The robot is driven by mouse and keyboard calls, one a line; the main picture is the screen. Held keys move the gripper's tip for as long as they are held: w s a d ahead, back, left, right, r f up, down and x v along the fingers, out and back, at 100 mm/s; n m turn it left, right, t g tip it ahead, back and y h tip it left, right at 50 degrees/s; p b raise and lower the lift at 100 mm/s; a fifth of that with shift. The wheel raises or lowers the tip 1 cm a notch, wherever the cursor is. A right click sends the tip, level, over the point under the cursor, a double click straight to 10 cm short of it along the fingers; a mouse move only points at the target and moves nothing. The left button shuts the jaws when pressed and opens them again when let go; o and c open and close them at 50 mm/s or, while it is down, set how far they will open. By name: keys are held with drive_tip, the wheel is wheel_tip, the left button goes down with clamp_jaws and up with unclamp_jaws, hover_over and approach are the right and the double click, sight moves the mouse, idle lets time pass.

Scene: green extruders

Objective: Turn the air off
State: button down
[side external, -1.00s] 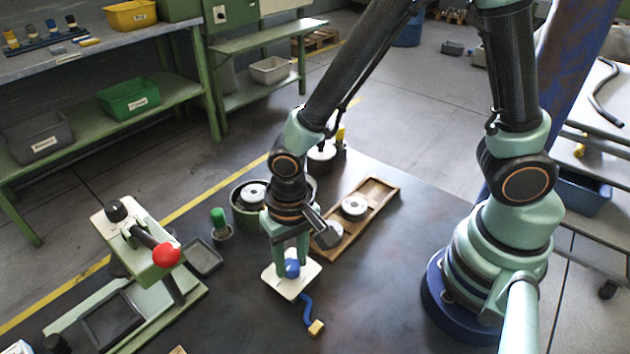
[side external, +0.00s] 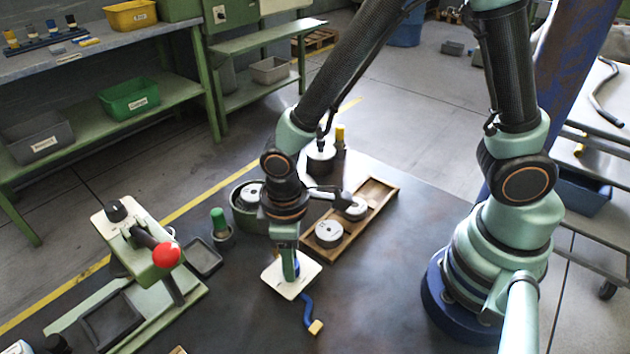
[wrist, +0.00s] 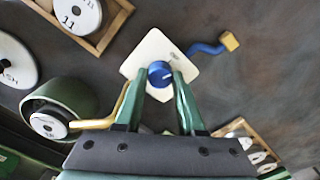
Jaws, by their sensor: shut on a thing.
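A blue round knob (wrist: 160,74) sits on a cream-white plate (side external: 308,271) on the dark table. The plate also shows in the wrist view (wrist: 150,47). A blue hose (side external: 307,309) runs from the plate to a yellow end piece (side external: 316,327). My gripper (wrist: 161,76) is shut on the knob, with one finger on each side of it. In the side view my gripper (side external: 288,272) points straight down over the plate and its fingers hide most of the knob.
A wooden tray (side external: 377,193) with round discs lies behind to the right. A green-handled item (side external: 219,222) and a dark green pot (side external: 240,215) stand to the left. A lever press with a red ball (side external: 166,255) is further left. The table's front right is clear.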

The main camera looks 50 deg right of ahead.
drive_tip(key=shift+d+n, duration=0.2)
drive_tip(key=shift+n, duration=1.7)
drive_tip(key=c, duration=0.5)
unclamp_jaws()
drive_tip(key=shift+a, duration=0.1)
drive_tip(key=shift+r, duration=0.1)
wheel_tip(320, 180, up, 12)
drive_tip(key=shift+w+f, duration=0.1)
drive_tip(key=shift+w, duration=0.05)
